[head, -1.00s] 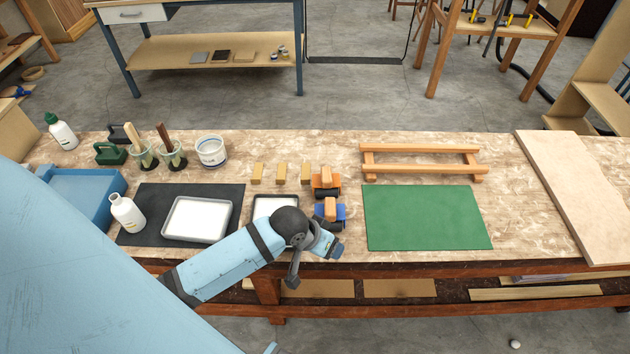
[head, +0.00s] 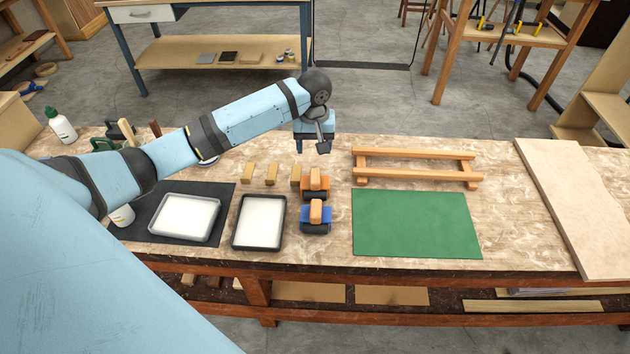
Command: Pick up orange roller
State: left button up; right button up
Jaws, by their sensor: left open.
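The orange roller (head: 314,185) lies on the workbench left of the green mat, with a wooden handle block on top and a dark roller at its front. A blue roller (head: 316,218) of like shape lies just in front of it. My left gripper (head: 313,150) is open and empty. It hangs above the bench, behind the orange roller in the picture and apart from it. My right gripper is not in view.
A white tray (head: 157,223) and a black-rimmed tray (head: 235,238) stand left of the rollers. Small wooden blocks (head: 271,175) stand behind them. A wooden frame (head: 417,153), the green mat (head: 415,224) and a large board (head: 575,200) are to the right.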

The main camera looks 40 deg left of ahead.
aim_at(315, 175)
pick_arm(q)
notch_tip(315, 175, down, 12)
jog(key=shift+w+d+f+p, duration=0.1)
jog(key=shift+w+p, duration=0.05)
jog(key=shift+p, duration=0.25)
jog(key=c, duration=1.1)
notch_tip(315, 175, up, 20)
jog(key=shift+b, duration=0.35)
jog(key=o, duration=0.5)
jog(key=c, duration=0.3)
